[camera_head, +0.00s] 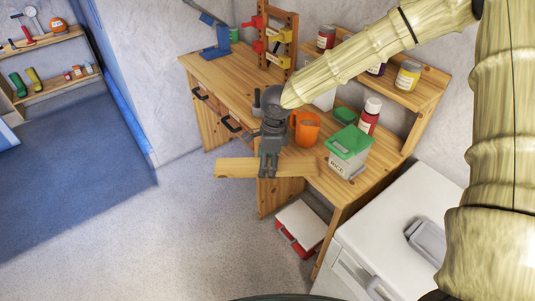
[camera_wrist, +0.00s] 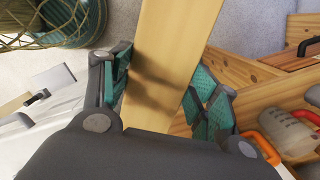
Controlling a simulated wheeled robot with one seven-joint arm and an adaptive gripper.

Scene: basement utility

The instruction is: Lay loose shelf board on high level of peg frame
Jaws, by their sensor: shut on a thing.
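My gripper (camera_head: 268,172) points down and is shut on the loose shelf board (camera_head: 235,167), a plain light-wood plank. The board lies roughly level across the front edge of the workbench in the head view; I cannot tell whether it touches the bench. In the wrist view the board (camera_wrist: 176,45) runs between the teal finger pads of my gripper (camera_wrist: 165,100). The peg frame (camera_head: 292,40) stands upright at the back of the bench, with wooden posts and red and yellow pegs at different heights. The frame's lower right part is partly hidden by my arm.
A small wall shelf (camera_head: 425,95) with jars is at right. A white appliance (camera_head: 400,235) stands front right. Floor at left is clear.

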